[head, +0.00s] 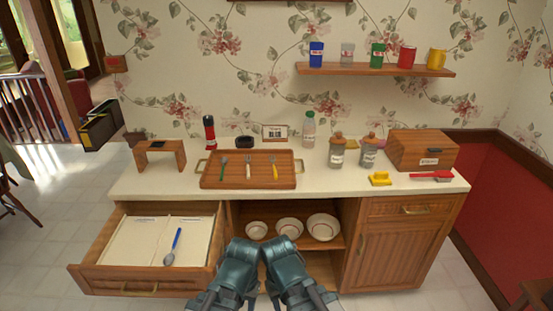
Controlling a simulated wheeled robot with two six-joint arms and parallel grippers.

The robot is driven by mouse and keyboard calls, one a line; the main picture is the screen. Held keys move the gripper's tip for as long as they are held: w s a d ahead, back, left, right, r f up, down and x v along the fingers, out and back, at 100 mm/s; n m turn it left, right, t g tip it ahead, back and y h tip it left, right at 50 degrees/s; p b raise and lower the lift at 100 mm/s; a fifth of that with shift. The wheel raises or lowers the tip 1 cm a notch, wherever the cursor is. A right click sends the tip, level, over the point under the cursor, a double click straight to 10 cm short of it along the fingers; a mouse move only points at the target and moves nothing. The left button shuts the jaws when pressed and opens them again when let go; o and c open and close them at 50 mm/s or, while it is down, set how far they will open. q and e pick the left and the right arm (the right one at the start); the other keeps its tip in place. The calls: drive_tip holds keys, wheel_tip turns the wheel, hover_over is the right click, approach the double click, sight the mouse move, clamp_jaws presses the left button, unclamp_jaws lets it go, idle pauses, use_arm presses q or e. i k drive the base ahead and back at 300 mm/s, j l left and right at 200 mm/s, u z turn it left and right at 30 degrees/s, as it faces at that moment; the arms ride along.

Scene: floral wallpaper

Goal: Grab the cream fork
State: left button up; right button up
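My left gripper (237,270) and my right gripper (287,270) are side by side at the bottom middle, in front of the cabinet and well away from the tray. Their fingers are small, dark and partly hidden, so I cannot tell whether they are open. Nothing is visibly held by either.
The open drawer (96,271) at left holds a blue-handled spoon (173,246) and juts out. Bowls (289,228) sit in the open shelf. The counter before the tray is clear.

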sight(247, 161)
drive_tip(key=i+l, duration=0.15)
drive_tip(key=l, duration=0.25)
drive_tip(key=i+l, duration=0.1)
drive_tip(key=l, duration=0.3)
drive_tip(key=i+l, duration=0.15)
drive_tip(key=l, duration=0.25)
drive_tip(key=i+l, duration=0.15)
drive_tip(key=l, duration=0.25)
drive_tip(key=i+l, duration=0.15)
drive_tip(key=l, duration=0.25)
drive_tip(key=j+u, duration=0.05)
